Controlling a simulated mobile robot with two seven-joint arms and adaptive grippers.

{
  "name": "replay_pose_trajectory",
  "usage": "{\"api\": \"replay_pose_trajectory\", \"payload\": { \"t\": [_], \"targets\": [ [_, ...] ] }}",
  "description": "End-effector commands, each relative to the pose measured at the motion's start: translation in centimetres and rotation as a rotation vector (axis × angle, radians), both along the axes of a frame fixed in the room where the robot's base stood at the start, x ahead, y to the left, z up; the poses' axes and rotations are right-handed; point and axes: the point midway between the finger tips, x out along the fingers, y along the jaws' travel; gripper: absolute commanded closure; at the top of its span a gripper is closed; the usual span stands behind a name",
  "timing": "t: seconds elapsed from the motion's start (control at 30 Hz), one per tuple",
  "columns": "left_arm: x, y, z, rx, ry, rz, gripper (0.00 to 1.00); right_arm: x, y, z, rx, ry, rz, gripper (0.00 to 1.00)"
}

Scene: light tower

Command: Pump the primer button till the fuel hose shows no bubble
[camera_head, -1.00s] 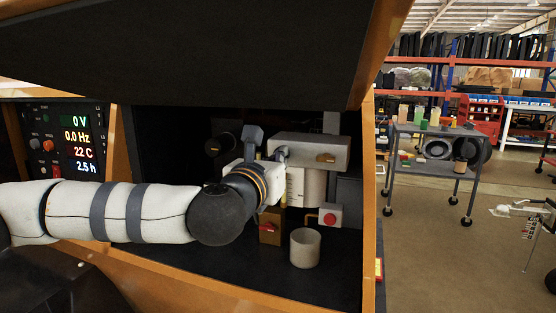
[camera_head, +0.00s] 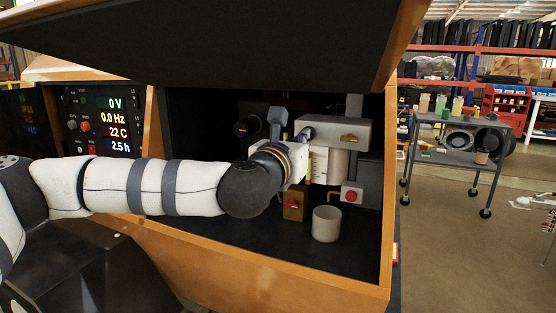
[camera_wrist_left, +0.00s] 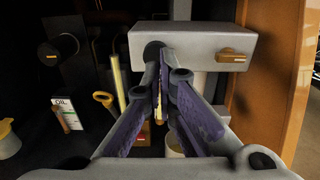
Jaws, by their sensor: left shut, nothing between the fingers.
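A grey filter block (camera_head: 338,132) sits at the back of the open cabinet and also shows in the left wrist view (camera_wrist_left: 195,46). A dark round knob, probably the primer button, is on its left part (camera_wrist_left: 152,48). My left gripper (camera_wrist_left: 162,56) is shut and empty, its fingertips right at the knob; whether they touch or press it I cannot tell. In the head view the gripper (camera_head: 299,150) is partly hidden by my wrist. A pale yellow upright tube (camera_wrist_left: 115,78), possibly the fuel hose, stands left of the fingers; no bubble can be made out. My right gripper is out of view.
A pale cup (camera_head: 326,224) stands on the cabinet floor beside a brass block with a red handle (camera_head: 294,206). A red button box (camera_head: 352,196) is behind it. A display panel (camera_head: 104,125) reads 0 V. A wooden edge bounds the cabinet at right; a raised lid hangs above.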

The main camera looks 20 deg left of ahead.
Motion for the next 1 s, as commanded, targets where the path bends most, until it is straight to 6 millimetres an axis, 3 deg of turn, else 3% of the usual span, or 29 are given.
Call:
{"api": "replay_pose_trajectory", "payload": {
  "t": [0.2, 0.4, 0.57, 1.0],
  "targets": [
    [-5.7, 0.1, 0.2, 0.0, -0.002, -0.006, 1.0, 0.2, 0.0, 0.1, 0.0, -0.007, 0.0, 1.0],
    [-8.9, 0.2, 0.2, 0.001, -0.003, -0.005, 1.0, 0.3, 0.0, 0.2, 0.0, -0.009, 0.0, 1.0],
    [-9.7, 0.3, 0.2, 0.001, -0.002, -0.003, 1.0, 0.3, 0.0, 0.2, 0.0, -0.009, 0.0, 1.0],
    [-9.8, -0.1, -0.4, 0.017, 0.007, -0.013, 1.0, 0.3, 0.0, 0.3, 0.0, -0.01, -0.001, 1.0]
  ]
}}
